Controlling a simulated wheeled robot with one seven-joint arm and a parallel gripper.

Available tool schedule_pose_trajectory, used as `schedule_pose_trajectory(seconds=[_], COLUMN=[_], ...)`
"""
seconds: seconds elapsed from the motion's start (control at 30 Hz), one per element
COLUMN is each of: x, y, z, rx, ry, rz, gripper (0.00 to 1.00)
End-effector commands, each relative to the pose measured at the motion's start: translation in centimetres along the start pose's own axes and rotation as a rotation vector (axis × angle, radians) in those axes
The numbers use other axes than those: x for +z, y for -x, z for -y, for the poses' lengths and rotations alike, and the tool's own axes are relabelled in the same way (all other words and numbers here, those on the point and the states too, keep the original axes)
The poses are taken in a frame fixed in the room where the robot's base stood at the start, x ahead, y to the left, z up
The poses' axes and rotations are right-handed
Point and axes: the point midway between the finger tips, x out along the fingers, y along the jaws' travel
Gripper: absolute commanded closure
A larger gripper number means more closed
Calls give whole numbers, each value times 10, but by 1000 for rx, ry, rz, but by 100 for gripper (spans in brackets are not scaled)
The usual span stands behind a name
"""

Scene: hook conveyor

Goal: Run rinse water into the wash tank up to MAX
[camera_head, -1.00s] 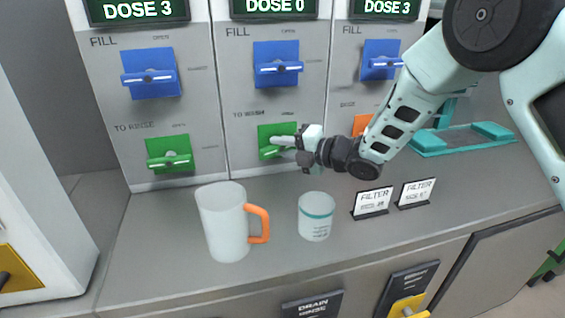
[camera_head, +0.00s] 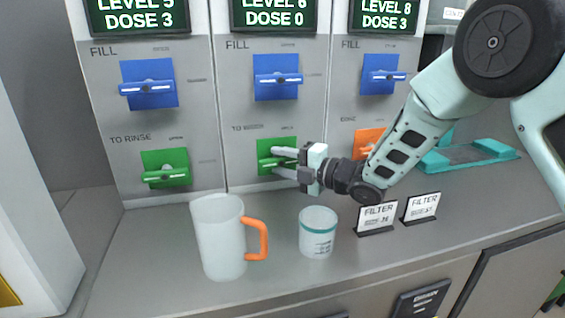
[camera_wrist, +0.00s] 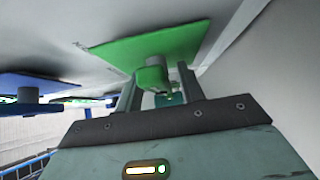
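The middle panel has a green plate with a green lever (camera_head: 263,164) labelled "TO WASH"; the label is blurred now. Above it is a blue lever (camera_head: 278,78) labelled "FILL". The middle display (camera_head: 274,14) reads LEVEL 6, DOSE 0. My gripper (camera_head: 277,161) is at the green lever. In the wrist view its two fingers (camera_wrist: 160,88) stand apart on either side of the green handle (camera_wrist: 152,76), with a gap visible on the right; contact is unclear. No MAX mark or tank interior is visible.
The left panel has a green "TO RINSE" lever (camera_head: 165,177) and display (camera_head: 138,18) reading LEVEL 5, DOSE 3. The right display (camera_head: 385,14) reads LEVEL 8, DOSE 3. A mug with orange handle (camera_head: 221,240), a white cup (camera_head: 317,240) and filter signs (camera_head: 376,217) stand on the counter below.

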Motion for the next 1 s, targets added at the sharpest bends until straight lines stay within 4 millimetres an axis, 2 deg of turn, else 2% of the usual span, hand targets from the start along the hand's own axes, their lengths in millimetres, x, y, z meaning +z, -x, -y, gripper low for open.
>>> schedule_pose_trajectory(seconds=[0.27, 0.37, 0.7, 0.83, 1.0], x=[0, 0, 1, 0, 0], y=[0, 5, 58, 70, 76], z=[-1, 0, 0, 0, 0], rx=[1, 1, 0, 0, 0], ry=[1, 1, 1, 0, 0], rz=[0, 0, 3, 1, 1], gripper=[58, 58, 58, 58, 58])
